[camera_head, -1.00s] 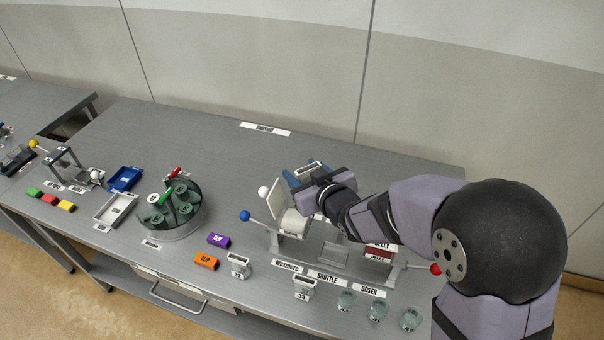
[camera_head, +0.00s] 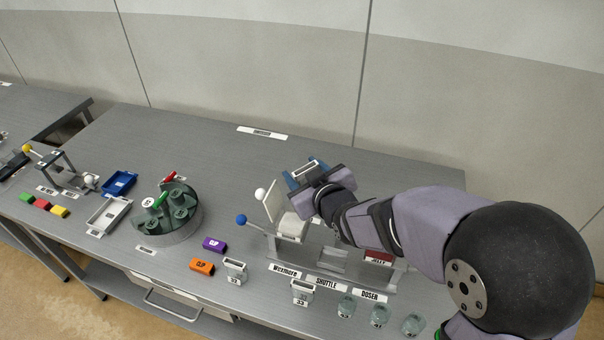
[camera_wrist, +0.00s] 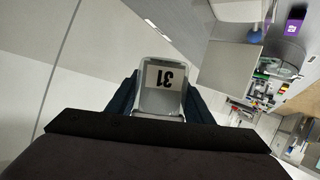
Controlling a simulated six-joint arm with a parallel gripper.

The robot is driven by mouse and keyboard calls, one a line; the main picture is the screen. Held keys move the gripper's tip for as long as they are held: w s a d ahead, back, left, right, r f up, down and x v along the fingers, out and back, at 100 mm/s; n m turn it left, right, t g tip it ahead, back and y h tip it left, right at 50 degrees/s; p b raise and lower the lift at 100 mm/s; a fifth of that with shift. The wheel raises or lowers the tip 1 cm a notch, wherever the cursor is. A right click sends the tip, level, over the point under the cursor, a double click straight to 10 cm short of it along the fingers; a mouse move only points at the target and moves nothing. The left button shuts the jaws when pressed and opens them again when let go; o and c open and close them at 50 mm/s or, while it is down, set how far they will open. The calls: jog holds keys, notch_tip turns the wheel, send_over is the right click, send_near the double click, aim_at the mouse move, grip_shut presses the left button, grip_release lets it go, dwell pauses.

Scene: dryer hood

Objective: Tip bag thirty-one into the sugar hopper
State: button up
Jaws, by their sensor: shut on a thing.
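My gripper (camera_head: 303,174) is shut on bag thirty-one (camera_wrist: 162,92), a pale, box-like bag with a black 31 on a white label. In the wrist view the label reads upside down, and the bag sits between my dark blue fingers. In the head view only the bag's top rim (camera_head: 307,168) shows, held above the bench just behind a white hopper-like vessel (camera_head: 292,226). A pale upright plate (camera_head: 273,202) stands at this vessel's left. I cannot read a sugar label on it, and my gripper partly covers it.
Two similar pale bags (camera_head: 236,271) (camera_head: 302,292) stand near the front, with several glass jars (camera_head: 346,306) to the right. A blue-knobbed lever (camera_head: 242,220) and a white knob (camera_head: 261,194) stick out left. A green carousel (camera_head: 178,208) stands further left.

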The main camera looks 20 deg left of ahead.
jog(key=shift+w+d+r+n+t+h+b, duration=0.1)
jog(key=shift+w+d+n+t+h+b, duration=0.2)
jog(key=shift+n+b, duration=0.7)
jog(key=shift+w+d+r+n+t+h+p, duration=0.1)
jog(key=shift+r+n+t+h+p, duration=0.15)
jog(key=shift+n+t, duration=0.25)
jog(key=shift+d+r+n+t+h+p, duration=0.15)
jog(key=shift+r+n+t+p, duration=0.15)
jog(key=shift+n+t+p, duration=0.15)
jog(key=p, duration=0.2)
jog(key=shift+f+p, duration=0.3)
jog(key=p, duration=0.3)
jog(key=shift+a+f, duration=0.1)
jog(key=shift+f, duration=0.05)
jog(key=shift+w+f+n+t+h+b, duration=0.15)
jog(key=shift+n+t+h+b, duration=0.15)
jog(key=shift+n+t+b, duration=0.75)
dwell(1.3)
